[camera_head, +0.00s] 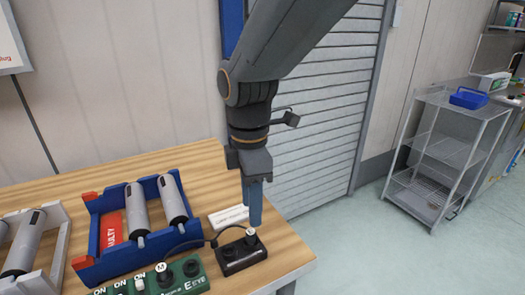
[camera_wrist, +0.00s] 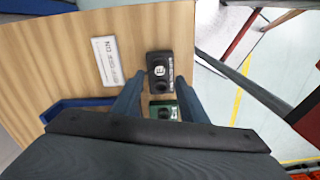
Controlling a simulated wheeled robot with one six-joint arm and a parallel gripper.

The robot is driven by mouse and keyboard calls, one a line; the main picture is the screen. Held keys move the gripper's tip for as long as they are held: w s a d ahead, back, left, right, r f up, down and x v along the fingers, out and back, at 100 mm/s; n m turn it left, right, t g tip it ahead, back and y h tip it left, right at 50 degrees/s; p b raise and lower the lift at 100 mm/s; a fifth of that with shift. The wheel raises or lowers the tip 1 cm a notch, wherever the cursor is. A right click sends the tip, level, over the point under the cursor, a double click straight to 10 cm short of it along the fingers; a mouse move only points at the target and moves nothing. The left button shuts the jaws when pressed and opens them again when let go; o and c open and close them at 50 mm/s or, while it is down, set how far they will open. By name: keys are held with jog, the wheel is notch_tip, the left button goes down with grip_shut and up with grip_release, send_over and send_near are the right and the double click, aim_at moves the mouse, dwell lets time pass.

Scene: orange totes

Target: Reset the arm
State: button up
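My arm reaches down from the top of the head view. My gripper (camera_head: 255,222) points down over the right end of the wooden table, just above or beside a small black button box (camera_head: 238,257). In the wrist view, its two blue-grey fingers (camera_wrist: 157,92) stand apart with nothing between them. The black box (camera_wrist: 160,72) shows beyond the fingertips, and a green button board (camera_wrist: 165,110) shows partly between the fingers. I cannot tell whether a finger touches the black box.
A blue tray (camera_head: 103,240) marked faulty holds two grey cylinders (camera_head: 172,199). A grey holder (camera_head: 56,250) with cylinders is at left. A green button board (camera_head: 190,282) lies in front. A white label (camera_head: 229,217) lies behind the box. A wire cart (camera_head: 450,150) stands right, beyond free floor.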

jog(key=s+d+f+m, duration=0.1)
jog(key=d+f+m, duration=0.3)
jog(key=d+m, duration=0.7)
jog(key=s+d+f+m, duration=0.1)
jog(key=d+f+m, duration=0.3)
jog(key=d+m, duration=0.6)
jog(key=d, duration=0.3)
jog(key=shift+s+f+m+t, duration=0.3)
jog(key=shift+s+f+m, duration=0.05)
jog(key=shift+s+m, duration=0.05)
jog(key=shift+c, duration=1)
jog(key=shift+a, duration=0.1)
